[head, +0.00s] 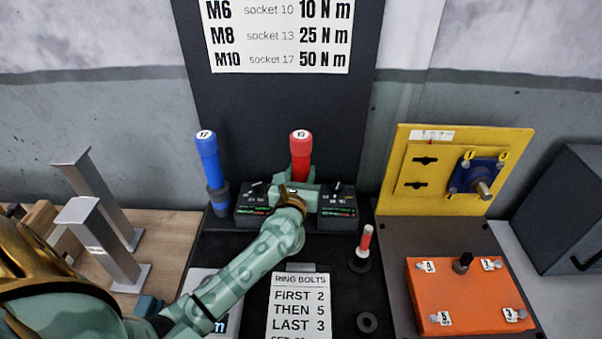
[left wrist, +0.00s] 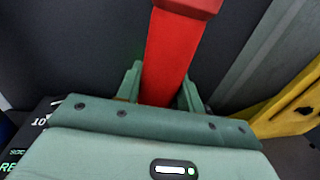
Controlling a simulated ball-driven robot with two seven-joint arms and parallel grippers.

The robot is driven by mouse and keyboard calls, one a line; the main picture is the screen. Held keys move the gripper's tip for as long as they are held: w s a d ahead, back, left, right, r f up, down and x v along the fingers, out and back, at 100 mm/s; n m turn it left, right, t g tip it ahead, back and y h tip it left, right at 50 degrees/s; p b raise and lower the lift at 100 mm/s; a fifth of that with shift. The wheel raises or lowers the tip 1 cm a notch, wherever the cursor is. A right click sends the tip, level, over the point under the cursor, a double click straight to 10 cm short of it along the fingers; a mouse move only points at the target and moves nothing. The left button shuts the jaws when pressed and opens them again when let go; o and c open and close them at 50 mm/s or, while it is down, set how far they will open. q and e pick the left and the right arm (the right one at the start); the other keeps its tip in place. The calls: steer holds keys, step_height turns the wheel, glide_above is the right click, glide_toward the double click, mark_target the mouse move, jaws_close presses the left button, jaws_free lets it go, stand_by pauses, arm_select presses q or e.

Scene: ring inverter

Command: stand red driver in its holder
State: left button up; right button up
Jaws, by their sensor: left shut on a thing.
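The red driver (head: 300,145), with a cap marked 13, is upright at the back of the dark bench. My left gripper (head: 301,178) is shut on its red handle. In the left wrist view the red handle (left wrist: 168,55) rises between the two green fingers (left wrist: 160,90). The driver's lower end is hidden behind my gripper and wrist, so I cannot tell whether it is in a holder or touches the bench. No empty holder for it shows clearly. My right gripper is not in view.
A blue driver (head: 208,150) marked 17 stands in a dark holder (head: 219,198) at left. Black display boxes (head: 338,212) flank my gripper.

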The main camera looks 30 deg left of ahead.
arm_select(q)
steer(key=shift+f, duration=0.15)
steer(key=o, duration=1.2)
steer(key=shift+f, duration=0.15)
steer(key=v, duration=1.6)
steer(key=shift+d, duration=0.2)
steer(key=shift+s, duration=0.1)
